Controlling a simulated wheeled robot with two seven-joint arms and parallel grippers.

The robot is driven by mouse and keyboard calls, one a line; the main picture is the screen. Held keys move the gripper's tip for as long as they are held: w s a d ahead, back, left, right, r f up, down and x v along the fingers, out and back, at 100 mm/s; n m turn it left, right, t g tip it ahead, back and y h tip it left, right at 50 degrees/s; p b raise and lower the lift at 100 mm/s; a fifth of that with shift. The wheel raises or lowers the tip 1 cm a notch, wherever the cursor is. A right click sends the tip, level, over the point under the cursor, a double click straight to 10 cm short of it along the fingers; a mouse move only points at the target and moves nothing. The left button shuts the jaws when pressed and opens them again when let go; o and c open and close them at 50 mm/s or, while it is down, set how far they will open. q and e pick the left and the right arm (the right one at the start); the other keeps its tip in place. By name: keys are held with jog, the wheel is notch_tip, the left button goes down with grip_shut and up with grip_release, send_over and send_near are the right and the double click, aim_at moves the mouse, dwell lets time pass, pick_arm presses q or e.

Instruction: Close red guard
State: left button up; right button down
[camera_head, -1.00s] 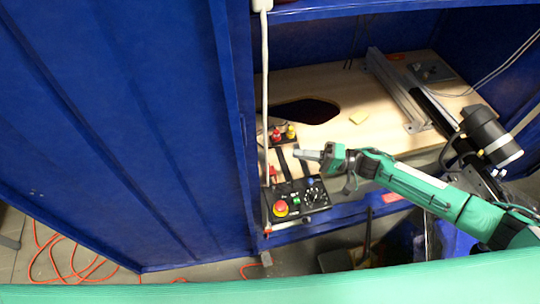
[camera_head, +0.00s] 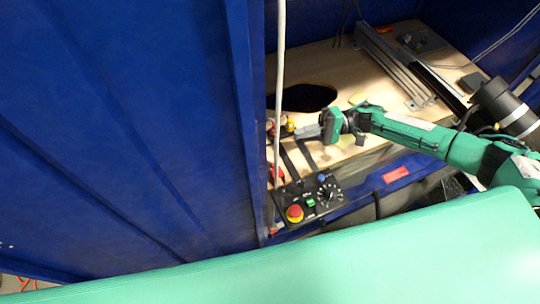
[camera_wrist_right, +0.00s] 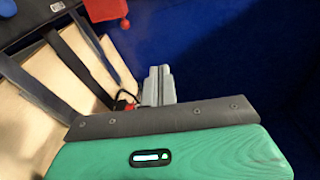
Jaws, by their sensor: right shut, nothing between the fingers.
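A red part (camera_head: 277,174), which I take for the guard, shows beside the white cable, just behind the black control box (camera_head: 335,200). In the right wrist view the red part (camera_wrist_right: 106,10) is at the top edge, partly cut off, so I cannot tell how far it is open. My right gripper (camera_head: 300,134) is shut and empty, with its grey fingers close to the small box's yellow knob (camera_head: 289,125). In the right wrist view the fingertips (camera_wrist_right: 159,72) are together, apart from the red part. My left gripper is not in view.
The control box carries a red emergency button (camera_head: 295,213) and a dial. Black straps (camera_head: 289,160) cross the wooden board (camera_head: 350,85), which has a dark hole. A white cable (camera_head: 278,80) hangs in front. Blue walls (camera_head: 130,120) close off the left.

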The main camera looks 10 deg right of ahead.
aim_at(276, 175)
jog(key=f+b, duration=0.2)
jog(key=f, duration=0.1)
jog(key=f+b, duration=0.1)
jog(key=b, duration=0.1)
jog(key=shift+w+a+f, duration=0.15)
jog(key=shift+w+f, duration=0.1)
jog(key=shift+f, duration=0.25)
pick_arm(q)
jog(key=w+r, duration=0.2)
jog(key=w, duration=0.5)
pick_arm(e)
jog(key=shift+a, duration=0.2)
jog(key=a, duration=0.3)
jog(key=a+p, duration=0.1)
jog(key=a, duration=0.5)
jog(key=shift+s+a, duration=0.1)
jog(key=shift+s, duration=0.2)
jog(key=s, duration=0.1)
jog(key=s+p, duration=0.1)
jog(key=shift+s+d, duration=0.35)
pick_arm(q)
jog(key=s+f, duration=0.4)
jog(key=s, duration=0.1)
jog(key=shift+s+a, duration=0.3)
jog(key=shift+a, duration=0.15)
pick_arm(e)
jog(key=shift+s+d+r, duration=0.2)
jog(key=shift+s, duration=0.25)
jog(key=shift+r+n, duration=0.1)
jog(key=shift+n, duration=0.2)
